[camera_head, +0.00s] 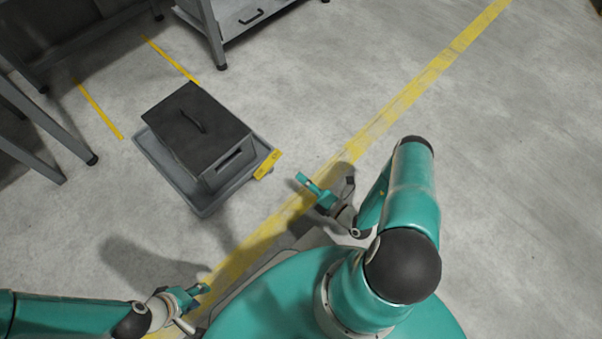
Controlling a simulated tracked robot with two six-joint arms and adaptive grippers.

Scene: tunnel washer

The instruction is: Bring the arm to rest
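My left arm comes in at the bottom left. Its gripper (200,306) is low in the picture, close to my own base, with its fingers apart and nothing seen between them. My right arm bends down from the right of my base. Its gripper (325,182) is over the yellow floor line near the middle, fingers apart and empty. Both grippers are clear of the grey box, the right one to the right of it and the left one below it in the picture.
A grey box with a dark lid and handle (182,118) sits in a grey tray (205,207) with a yellow label (267,164). A yellow line (390,112) crosses the floor. Metal table legs (213,38) stand at top left. The floor at right is clear.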

